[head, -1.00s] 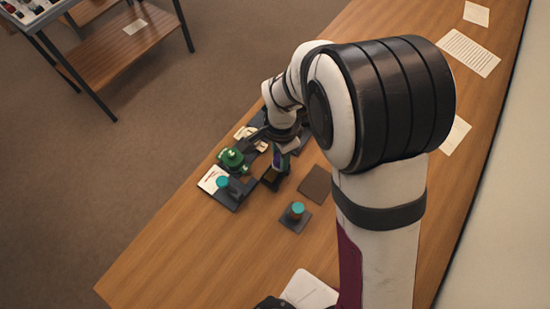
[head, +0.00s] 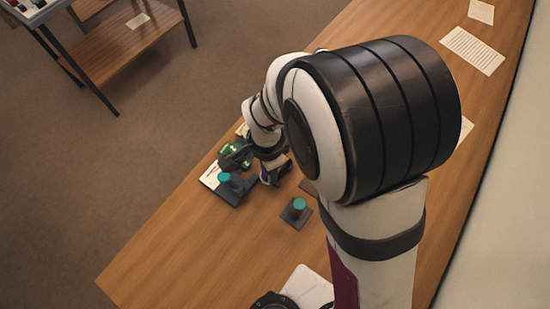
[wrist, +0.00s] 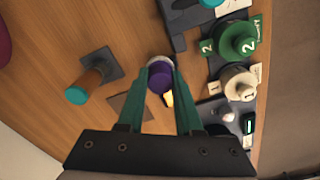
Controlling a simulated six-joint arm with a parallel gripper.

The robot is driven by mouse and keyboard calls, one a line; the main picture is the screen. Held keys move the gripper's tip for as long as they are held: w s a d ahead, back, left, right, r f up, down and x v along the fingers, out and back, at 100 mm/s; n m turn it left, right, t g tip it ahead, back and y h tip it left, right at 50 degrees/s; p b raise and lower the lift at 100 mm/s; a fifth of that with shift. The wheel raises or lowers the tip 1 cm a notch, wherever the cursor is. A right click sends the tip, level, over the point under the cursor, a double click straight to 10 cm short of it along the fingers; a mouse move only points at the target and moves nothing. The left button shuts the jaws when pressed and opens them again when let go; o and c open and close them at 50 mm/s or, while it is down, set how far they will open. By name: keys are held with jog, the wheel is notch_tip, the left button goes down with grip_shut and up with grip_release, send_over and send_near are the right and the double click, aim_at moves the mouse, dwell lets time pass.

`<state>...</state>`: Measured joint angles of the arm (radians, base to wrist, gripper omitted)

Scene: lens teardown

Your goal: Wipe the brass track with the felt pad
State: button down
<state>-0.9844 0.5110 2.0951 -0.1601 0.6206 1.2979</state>
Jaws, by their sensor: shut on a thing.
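My gripper (wrist: 160,80) has its green fingers closed on a purple cylinder (wrist: 159,79) with a pale rim. In the head view my gripper (head: 272,168) is low over the table, just right of the dark and green parts. I cannot tell whether the purple cylinder carries the felt pad; its underside is hidden. A small yellow, brass-like piece (wrist: 168,99) shows between the fingers, just below the cylinder in the wrist view. It may be part of the brass track; the rest is hidden. I cannot tell whether the cylinder touches it.
A teal-topped post (wrist: 87,87) stands on a dark square plate, left of the gripper. A brown mat (wrist: 128,108) lies nearby. Green (wrist: 235,42) and cream (wrist: 238,86) numbered parts line the right side. Another teal-topped piece (head: 224,178) sits on a dark base.

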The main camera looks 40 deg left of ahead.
jog(key=shift+r, duration=4.05)
jog(key=shift+w, duration=0.1)
jog(key=w+d+r+n, duration=0.1)
jog(key=w+d+r, duration=0.4)
jog(key=d, duration=0.4)
jog(key=w+d+r+n, duration=0.2)
jog(key=w+d+r, duration=0.3)
jog(key=d, duration=0.5)
jog(key=w+d+r+n, duration=0.2)
jog(key=w+d+r, duration=0.3)
jog(key=d, duration=0.4)
jog(key=shift+w+d, duration=0.15)
jog(key=shift+d, duration=0.1)
